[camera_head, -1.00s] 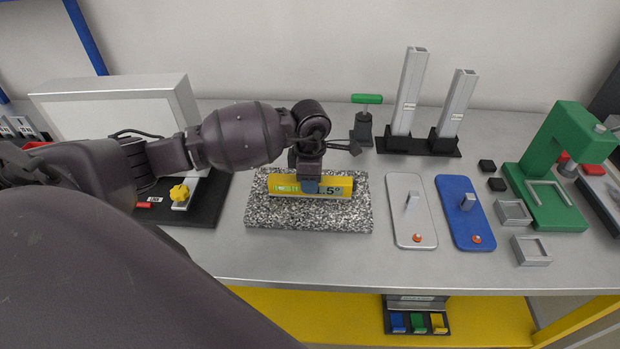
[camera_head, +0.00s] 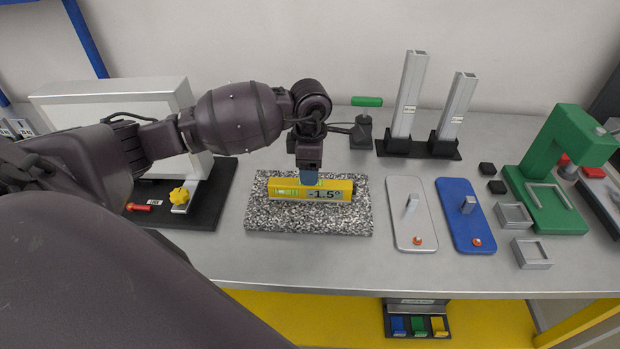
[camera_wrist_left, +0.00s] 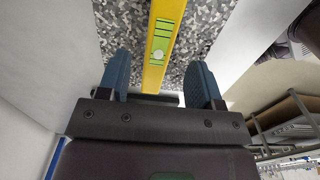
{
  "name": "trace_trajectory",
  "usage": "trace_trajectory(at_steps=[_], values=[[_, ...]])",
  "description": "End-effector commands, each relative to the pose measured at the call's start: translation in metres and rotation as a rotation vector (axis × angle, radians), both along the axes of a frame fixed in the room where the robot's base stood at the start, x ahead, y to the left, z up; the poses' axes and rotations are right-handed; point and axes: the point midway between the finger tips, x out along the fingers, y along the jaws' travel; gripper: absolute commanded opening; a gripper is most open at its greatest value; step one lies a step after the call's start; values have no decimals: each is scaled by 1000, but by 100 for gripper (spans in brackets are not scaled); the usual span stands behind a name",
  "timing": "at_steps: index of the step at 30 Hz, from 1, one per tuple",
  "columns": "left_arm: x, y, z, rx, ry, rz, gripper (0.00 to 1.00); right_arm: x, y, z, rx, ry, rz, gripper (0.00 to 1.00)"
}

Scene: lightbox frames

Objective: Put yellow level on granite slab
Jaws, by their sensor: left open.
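The yellow level (camera_head: 283,194) lies on the speckled granite slab (camera_head: 305,222), and its display reads -1.5°. In the left wrist view the level (camera_wrist_left: 155,75) runs lengthwise over the slab (camera_wrist_left: 205,35). My left gripper (camera_head: 309,179) is just above the middle of the level, pointing down. In the left wrist view its two blue fingers (camera_wrist_left: 161,80) are apart, one on each side of the level, with gaps between them and it. My right gripper is not in view.
A silver plate (camera_head: 410,232) and a blue plate (camera_head: 466,228) lie right of the slab. A green press (camera_head: 560,150) stands further right. Two metal columns (camera_head: 409,95) and a green-handled tool (camera_head: 364,125) stand behind. A black base with a yellow knob (camera_head: 180,194) is at left.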

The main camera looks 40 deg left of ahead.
Motion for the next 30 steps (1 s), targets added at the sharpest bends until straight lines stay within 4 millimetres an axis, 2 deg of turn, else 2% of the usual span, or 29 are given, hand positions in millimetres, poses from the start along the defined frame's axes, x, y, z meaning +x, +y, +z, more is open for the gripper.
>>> trace_trajectory(at_steps=[1,6,12,17,30], values=[[1,1,11,2,-3,0,59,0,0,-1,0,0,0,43],[1,0,41,2,-3,0,59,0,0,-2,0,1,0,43],[0,0,63,1,-1,0,59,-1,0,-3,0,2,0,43],[0,0,70,1,-1,0,59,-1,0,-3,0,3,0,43],[0,0,70,0,0,1,59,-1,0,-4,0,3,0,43]])
